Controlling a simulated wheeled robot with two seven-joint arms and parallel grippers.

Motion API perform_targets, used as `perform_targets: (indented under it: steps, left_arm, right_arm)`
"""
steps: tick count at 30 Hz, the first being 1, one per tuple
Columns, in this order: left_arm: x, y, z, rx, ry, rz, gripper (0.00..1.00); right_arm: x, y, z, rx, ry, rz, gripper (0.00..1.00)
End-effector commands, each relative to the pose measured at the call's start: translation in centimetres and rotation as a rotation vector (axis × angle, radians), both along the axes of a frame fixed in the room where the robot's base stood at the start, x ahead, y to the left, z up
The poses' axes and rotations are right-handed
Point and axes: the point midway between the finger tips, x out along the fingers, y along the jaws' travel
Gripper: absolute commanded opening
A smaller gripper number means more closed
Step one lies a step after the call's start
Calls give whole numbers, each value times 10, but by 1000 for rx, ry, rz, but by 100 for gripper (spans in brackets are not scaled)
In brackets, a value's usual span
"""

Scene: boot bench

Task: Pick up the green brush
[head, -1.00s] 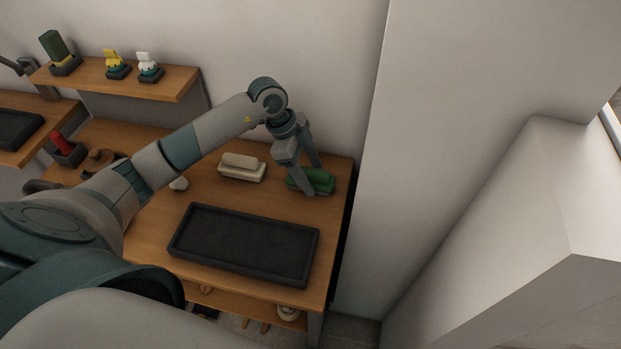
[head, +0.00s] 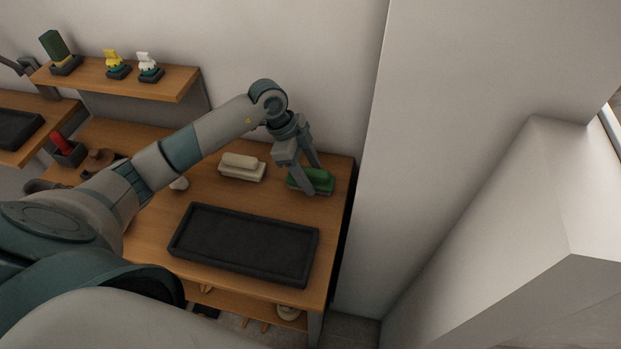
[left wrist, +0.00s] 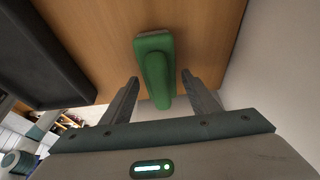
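The green brush (head: 322,182) lies at the right end of the wooden bench, near the wall. My left gripper (head: 313,186) is over it, pointing down, with a finger on either side of the brush in the head view. In the left wrist view the green brush (left wrist: 155,70) runs between the two fingers of my left gripper (left wrist: 160,82). The fingers are apart, with a gap on each side of the brush. My right gripper is not in view.
A cream brush (head: 241,164) lies left of the green one. A dark tray (head: 245,275) fills the bench front. A shelf (head: 160,83) with small figures hangs at the back left. The wall (head: 450,120) stands close on the right.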

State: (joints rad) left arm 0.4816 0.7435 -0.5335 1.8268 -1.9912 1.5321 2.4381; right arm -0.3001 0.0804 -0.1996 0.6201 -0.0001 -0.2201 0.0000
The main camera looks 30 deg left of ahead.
Motion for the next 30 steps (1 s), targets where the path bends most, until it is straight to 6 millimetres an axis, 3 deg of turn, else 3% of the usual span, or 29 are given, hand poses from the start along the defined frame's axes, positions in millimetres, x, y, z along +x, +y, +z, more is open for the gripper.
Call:
perform_targets:
  steps: [1,4,5,17,23,30]
  left_arm:
    - [0,0,0,0,0,0,41]
    - [0,0,0,0,0,0,17]
    - [0,0,0,0,0,0,16]
    - [0,0,6,0,-2,0,16]
    - [1,0,28,1,-5,-1,16]
    - [2,0,70,1,-6,0,16]
  right_arm:
    - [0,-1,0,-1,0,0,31]
    - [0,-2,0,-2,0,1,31]
    - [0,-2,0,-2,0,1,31]
    - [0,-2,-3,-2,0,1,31]
    - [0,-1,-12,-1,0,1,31]
    - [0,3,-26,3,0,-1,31]
